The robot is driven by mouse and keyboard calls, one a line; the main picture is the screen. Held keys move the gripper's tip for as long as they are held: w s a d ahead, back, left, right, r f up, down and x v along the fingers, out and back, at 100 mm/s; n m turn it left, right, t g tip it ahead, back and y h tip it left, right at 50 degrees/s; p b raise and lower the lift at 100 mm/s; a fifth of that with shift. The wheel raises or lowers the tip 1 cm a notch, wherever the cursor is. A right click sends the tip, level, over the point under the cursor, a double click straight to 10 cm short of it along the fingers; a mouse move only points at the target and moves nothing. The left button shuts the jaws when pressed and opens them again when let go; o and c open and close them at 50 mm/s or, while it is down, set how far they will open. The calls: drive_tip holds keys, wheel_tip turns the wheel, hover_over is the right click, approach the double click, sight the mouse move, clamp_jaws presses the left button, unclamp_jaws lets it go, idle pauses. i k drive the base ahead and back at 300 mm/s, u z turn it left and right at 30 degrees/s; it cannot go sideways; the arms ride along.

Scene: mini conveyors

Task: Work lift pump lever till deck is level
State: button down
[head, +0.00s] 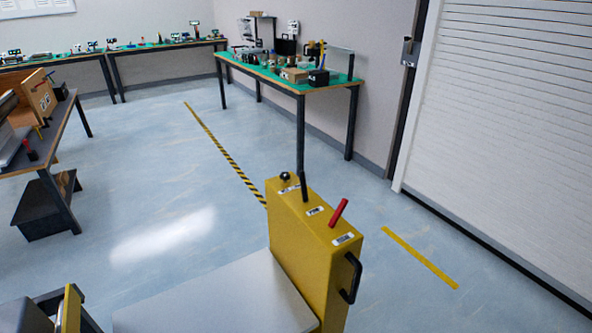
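A yellow lift cabinet (290,232) stands upright at the lower middle of the head view. On its sloped top are a black knob (285,176), a short black lever (303,184) and a red-gripped lever (339,212), which tilts up to the right. Small white labels beside them are too small to read, so I cannot tell which one is the pump lever. A black handle (351,278) is on the cabinet's right side. The flat grey deck (215,298) adjoins the cabinet's left side. The bottom edge cuts it off, and I cannot judge its level. My gripper is not in view.
A green-topped bench (345,84) with boxes and tools stands behind the cabinet. A dark workbench (52,150) is at left. A yellow-and-dark object (70,308) sits at bottom left. A roller shutter (510,110) closes the right side. The floor between is clear.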

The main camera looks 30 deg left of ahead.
sight(303, 186)
drive_tip(key=u, duration=0.6)
drive_tip(key=i, duration=0.95)
drive_tip(key=u, duration=0.8)
